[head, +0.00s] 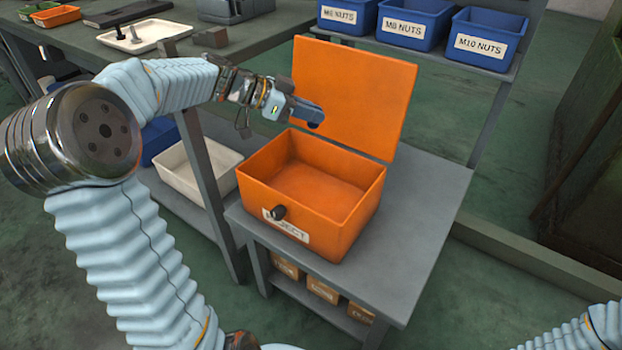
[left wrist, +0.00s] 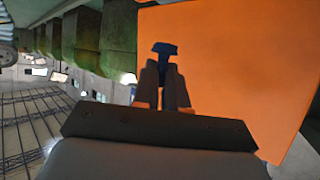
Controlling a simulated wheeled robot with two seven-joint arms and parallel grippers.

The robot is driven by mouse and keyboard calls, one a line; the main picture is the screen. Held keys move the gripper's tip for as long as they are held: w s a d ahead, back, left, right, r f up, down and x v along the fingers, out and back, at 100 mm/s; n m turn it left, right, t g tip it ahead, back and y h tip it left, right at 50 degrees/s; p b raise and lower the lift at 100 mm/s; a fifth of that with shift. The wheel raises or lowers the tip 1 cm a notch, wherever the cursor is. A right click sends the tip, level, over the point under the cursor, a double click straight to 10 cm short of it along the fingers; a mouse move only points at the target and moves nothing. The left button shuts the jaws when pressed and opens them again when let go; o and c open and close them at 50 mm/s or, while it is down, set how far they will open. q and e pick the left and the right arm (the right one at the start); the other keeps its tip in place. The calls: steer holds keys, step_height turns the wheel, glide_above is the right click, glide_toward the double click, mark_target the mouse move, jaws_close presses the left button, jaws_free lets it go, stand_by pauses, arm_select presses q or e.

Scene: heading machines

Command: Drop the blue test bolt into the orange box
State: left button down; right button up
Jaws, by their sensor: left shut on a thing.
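The orange box (head: 313,224) stands open on a grey table, with a "REJECT" label and a dark knob on its front. Its lid (head: 355,95) is raised at the back, and the inside that I see looks empty. My left gripper (head: 302,110) is above the box's back left part, in front of the raised lid. It is shut on the blue bolt (head: 314,125). In the left wrist view the blue bolt (left wrist: 165,48) sticks out past the fingertips (left wrist: 166,78), its head outward, with the orange lid (left wrist: 235,60) behind. My right gripper is not in view.
The grey table (head: 425,215) has free room right of the box. Blue nut bins (head: 415,25) stand on a shelf behind. A white bin (head: 200,168) is at the left, and a bench with a white tray (head: 145,36) is at the back left.

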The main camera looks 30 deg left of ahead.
arm_select(q)
steer(key=shift+w+f, duration=0.1)
steer(key=shift+f, duration=0.25)
step_height(320, 180, down, 5)
steer(key=shift+b, duration=0.5)
steer(key=c, duration=1.1)
jaws_free()
steer(key=b+v, duration=0.1)
steer(key=v, duration=0.6)
steer(key=shift+s+a, duration=0.2)
steer(key=shift+r, duration=0.15)
